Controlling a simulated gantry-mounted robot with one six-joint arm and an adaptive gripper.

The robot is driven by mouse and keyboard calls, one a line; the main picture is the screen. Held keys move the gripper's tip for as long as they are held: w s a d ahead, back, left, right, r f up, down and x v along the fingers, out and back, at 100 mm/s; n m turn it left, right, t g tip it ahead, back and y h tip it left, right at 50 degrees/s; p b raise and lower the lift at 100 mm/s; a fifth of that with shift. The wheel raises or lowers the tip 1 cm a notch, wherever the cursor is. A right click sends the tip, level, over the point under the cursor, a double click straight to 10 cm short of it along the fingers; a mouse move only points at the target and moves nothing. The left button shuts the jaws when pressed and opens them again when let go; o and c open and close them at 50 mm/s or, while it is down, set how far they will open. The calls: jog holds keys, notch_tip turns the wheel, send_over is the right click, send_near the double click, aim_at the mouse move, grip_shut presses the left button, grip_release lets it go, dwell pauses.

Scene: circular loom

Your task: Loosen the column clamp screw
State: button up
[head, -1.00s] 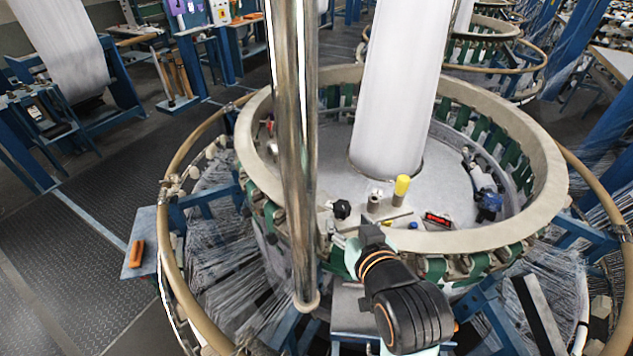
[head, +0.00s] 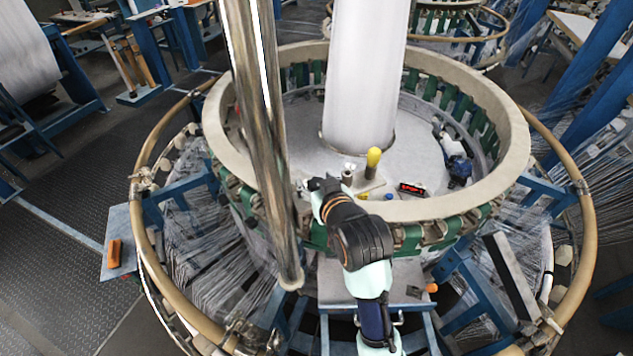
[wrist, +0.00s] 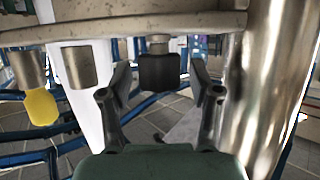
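The black clamp screw knob (wrist: 159,72) sits on a short metal shaft under a pale, speckled surface at the top of the wrist view. My gripper (wrist: 163,78) is open, with one finger on each side of the knob and visible gaps to both. I cannot tell whether the fingertips reach fully around it. The polished steel column (wrist: 277,75) stands just right of the right finger. In the head view my gripper (head: 320,185) is at the loom ring's near inner edge, close beside the steel column (head: 262,150), and it hides the knob.
A yellow-capped tool (head: 374,158), a metal cylinder (head: 348,175) and a small red-and-black device (head: 412,189) are on the plate inside the ring. The pale ring (head: 515,150) surrounds them. A wide white fabric roll (head: 362,70) rises from the middle. An orange object (head: 115,253) lies at left.

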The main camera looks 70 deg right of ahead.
jog(key=c, duration=1.1)
jog(key=shift+y, duration=0.3)
jog(key=shift+s+r+n+t+y+p, duration=0.1)
jog(key=shift+n+t+y+p, duration=0.35)
jog(key=shift+n+p, duration=0.2)
jog(key=n+t+y, duration=0.2)
jog(key=shift+d+n, duration=0.1)
jog(key=shift+n, duration=0.25)
jog(key=n+t+y, duration=0.1)
jog(key=n+y, duration=0.2)
jog(key=y, duration=0.1)
jog(key=shift+b, duration=0.3)
jog(key=shift+n+y+b, duration=0.85)
jog(key=shift+n+y, duration=0.85)
jog(key=shift+y, duration=0.15)
